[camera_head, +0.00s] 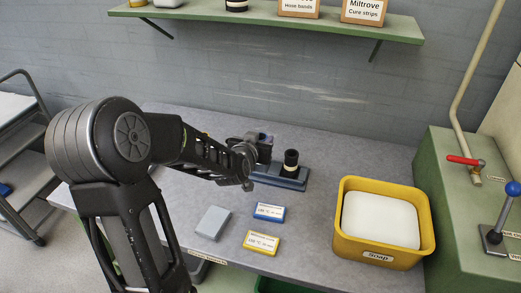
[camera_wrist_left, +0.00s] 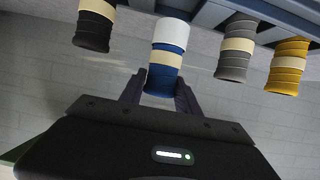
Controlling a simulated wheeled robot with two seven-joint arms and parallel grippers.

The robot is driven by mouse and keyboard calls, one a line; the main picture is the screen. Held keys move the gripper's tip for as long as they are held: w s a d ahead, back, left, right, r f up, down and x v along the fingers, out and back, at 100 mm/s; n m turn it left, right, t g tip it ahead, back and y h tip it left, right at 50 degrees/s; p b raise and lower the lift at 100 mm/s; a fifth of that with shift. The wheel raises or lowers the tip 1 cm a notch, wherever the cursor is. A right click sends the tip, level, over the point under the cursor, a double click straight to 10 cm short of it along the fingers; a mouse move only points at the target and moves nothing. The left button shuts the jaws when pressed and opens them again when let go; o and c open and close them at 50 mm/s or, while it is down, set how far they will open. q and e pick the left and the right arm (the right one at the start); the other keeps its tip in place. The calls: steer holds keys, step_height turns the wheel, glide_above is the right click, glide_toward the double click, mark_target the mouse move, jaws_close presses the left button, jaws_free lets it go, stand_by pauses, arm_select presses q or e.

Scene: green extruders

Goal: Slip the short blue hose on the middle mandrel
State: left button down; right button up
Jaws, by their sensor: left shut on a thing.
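My left gripper (camera_head: 250,160) is at the left part of the blue-grey mandrel stand (camera_head: 285,181). In the left wrist view its fingers (camera_wrist_left: 160,95) are shut on the short blue hose (camera_wrist_left: 162,79), which has a cream band. The hose lines up with the white middle mandrel (camera_wrist_left: 172,34), its end meeting the mandrel's white surface. I cannot tell how far it is around the mandrel. A black hose (camera_wrist_left: 95,25), a grey hose (camera_wrist_left: 235,50) and a yellow hose (camera_wrist_left: 287,66) sit on the neighbouring mandrels. My right gripper is not in view.
A yellow soap crate (camera_head: 345,228) stands right of the stand. A grey block (camera_head: 213,223), a blue card box (camera_head: 270,212) and a yellow card box (camera_head: 261,242) lie in front. A green shelf (camera_head: 270,24) hangs behind. The left back of the table is clear.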

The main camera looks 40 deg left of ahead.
arm_select(q)
step_height(320, 180, down, 4)
steer(key=shift+r, duration=0.15)
stand_by(0.3)
steer(key=shift+f, duration=0.25)
steer(key=c, duration=0.9)
jaws_free()
steer(key=shift+r, duration=0.1)
steer(key=shift+o, duration=0.2)
steer(key=shift+r, duration=0.1)
